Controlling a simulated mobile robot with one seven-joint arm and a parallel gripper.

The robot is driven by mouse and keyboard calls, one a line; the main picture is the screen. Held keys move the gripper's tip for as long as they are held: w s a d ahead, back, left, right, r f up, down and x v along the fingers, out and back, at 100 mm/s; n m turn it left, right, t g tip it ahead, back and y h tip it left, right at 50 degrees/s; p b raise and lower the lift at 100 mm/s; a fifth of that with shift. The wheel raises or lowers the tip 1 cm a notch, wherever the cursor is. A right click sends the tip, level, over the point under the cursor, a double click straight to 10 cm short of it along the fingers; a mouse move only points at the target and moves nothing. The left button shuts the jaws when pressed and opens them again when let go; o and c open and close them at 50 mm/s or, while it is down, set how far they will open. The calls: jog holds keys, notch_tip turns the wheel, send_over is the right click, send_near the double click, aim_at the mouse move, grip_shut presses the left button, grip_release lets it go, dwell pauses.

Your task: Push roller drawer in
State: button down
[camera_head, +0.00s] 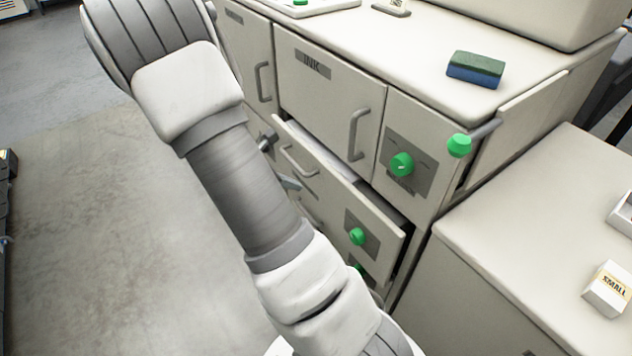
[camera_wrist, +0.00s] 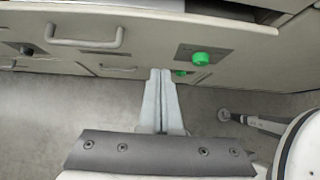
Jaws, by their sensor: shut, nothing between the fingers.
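A drawer (camera_head: 328,186) with a pale front, a grey bar handle and a green knob (camera_head: 357,236) stands partly pulled out below the cabinet door marked INK. No label that I can read names it the roller drawer. In the wrist view its front (camera_wrist: 150,50) crosses the top, with the handle (camera_wrist: 85,40) left and the green knob (camera_wrist: 200,58) right. My gripper (camera_wrist: 160,74) is shut and empty, its fingertips at the lower edge of this front, between handle and knob. I cannot tell whether they touch. My arm hides most of the gripper in the head view.
The INK door (camera_head: 325,95) above is shut. A green-blue sponge-like block (camera_head: 475,69) lies on the countertop. A green-tipped lever (camera_head: 459,146) sticks out at the cabinet's right corner. A lower cabinet (camera_head: 520,230) stands at right. The floor (camera_head: 90,220) at left is clear.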

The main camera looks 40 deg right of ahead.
aim_at(338, 174)
jog(key=b+x, duration=0.1)
jog(key=x, duration=0.3)
jog(key=d+r+b+x, duration=0.1)
jog(key=x, duration=0.3)
jog(key=b+x, duration=0.2)
jog(key=x, duration=0.2)
jog(key=shift+w+d+r, duration=0.2)
jog(key=shift+d+r, duration=0.1)
jog(key=shift+d, duration=0.5)
jog(key=d, duration=0.4)
jog(key=shift+s+d, duration=0.2)
jog(key=shift+s, duration=0.1)
jog(key=shift+d+r, duration=0.15)
jog(key=shift+d, duration=0.1)
jog(key=shift+h, duration=0.3)
